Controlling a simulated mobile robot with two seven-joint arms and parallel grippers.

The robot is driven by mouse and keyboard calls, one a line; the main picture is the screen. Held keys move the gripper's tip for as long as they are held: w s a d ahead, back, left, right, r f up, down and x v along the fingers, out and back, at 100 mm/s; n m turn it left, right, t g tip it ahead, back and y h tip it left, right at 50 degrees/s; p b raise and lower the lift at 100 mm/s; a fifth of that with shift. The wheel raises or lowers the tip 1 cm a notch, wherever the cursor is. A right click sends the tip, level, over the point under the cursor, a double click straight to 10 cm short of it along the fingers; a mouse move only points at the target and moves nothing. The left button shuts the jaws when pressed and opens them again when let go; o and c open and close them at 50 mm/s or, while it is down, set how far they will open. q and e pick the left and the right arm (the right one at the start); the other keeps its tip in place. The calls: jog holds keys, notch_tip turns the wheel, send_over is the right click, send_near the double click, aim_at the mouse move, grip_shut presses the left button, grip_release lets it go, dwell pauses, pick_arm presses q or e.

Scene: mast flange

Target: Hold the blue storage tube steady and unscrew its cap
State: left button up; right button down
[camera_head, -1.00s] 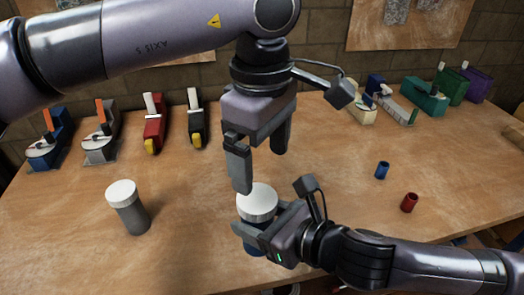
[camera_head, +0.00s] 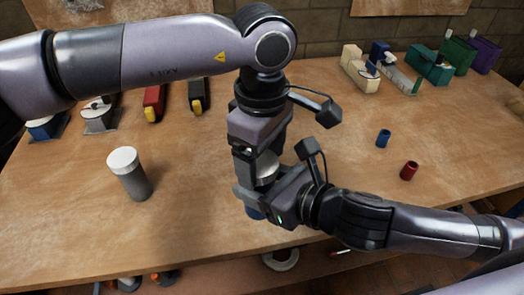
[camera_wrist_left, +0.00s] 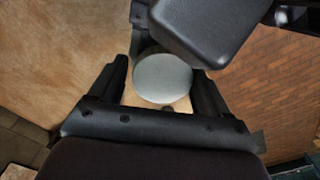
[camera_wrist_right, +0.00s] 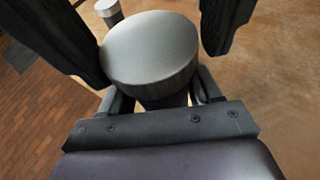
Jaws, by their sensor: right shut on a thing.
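The blue storage tube (camera_head: 254,212) stands upright near the table's front edge, mostly hidden behind my right gripper. Its pale round cap (camera_head: 266,168) shows between the two grippers, and also in the left wrist view (camera_wrist_left: 163,78) and the right wrist view (camera_wrist_right: 150,50). My right gripper (camera_head: 250,196) is shut on the tube below the cap. My left gripper (camera_head: 261,160) points down from above, with its fingers on either side of the cap. In the left wrist view the fingers (camera_wrist_left: 162,85) stand apart with a gap beside the cap, so it is open.
A grey tube with a white cap (camera_head: 130,175) stands at the left. Small blue (camera_head: 383,138) and red (camera_head: 409,170) cups stand at the right. Several tools and boxes line the back. The table between the grey tube and my grippers is clear.

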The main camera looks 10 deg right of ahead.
pick_arm(q)
jog(key=c, duration=0.7)
jog(key=shift+o, duration=0.2)
jog(key=n, duration=0.6)
jog(key=shift+w+d+r+n, duration=0.1)
jog(key=shift+w+r+n, duration=0.05)
jog(key=shift+w+n, duration=0.2)
jog(key=o, duration=1.2)
jog(key=shift+c, duration=0.2)
jog(key=shift+s, duration=0.1)
jog(key=shift+s, duration=0.2)
